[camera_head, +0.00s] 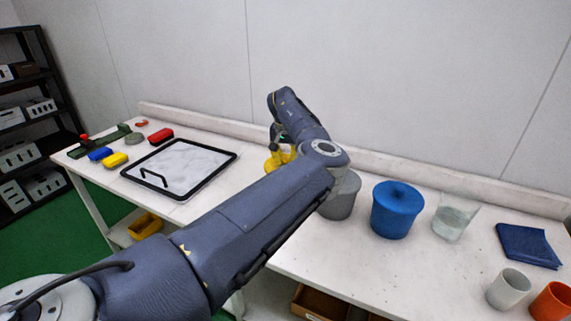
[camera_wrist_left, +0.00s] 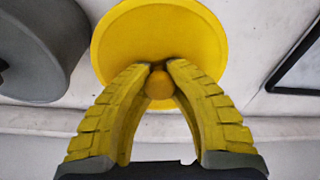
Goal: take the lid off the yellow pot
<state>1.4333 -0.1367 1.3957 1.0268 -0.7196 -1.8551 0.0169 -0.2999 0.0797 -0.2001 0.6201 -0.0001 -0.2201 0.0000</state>
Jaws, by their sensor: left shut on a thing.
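The yellow lid (camera_wrist_left: 160,30) fills the upper middle of the left wrist view as a round disc with a small round knob (camera_wrist_left: 160,86). My left gripper (camera_wrist_left: 161,66) has its two ridged yellow fingers shut around the knob. In the head view my left gripper (camera_head: 281,156) points down at the table behind my forearm, and its yellow merges with the lid's. My forearm hides most of the yellow pot, so I cannot tell whether the lid rests on it or is raised. My right gripper is not in view.
A grey pot (camera_head: 343,198) stands close to the right of my forearm, then a blue pot (camera_head: 397,211) and a clear beaker (camera_head: 452,220). A black-framed tray (camera_head: 185,161) lies left. A blue cloth (camera_head: 526,245) and white (camera_head: 508,289) and orange (camera_head: 552,302) cups are right.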

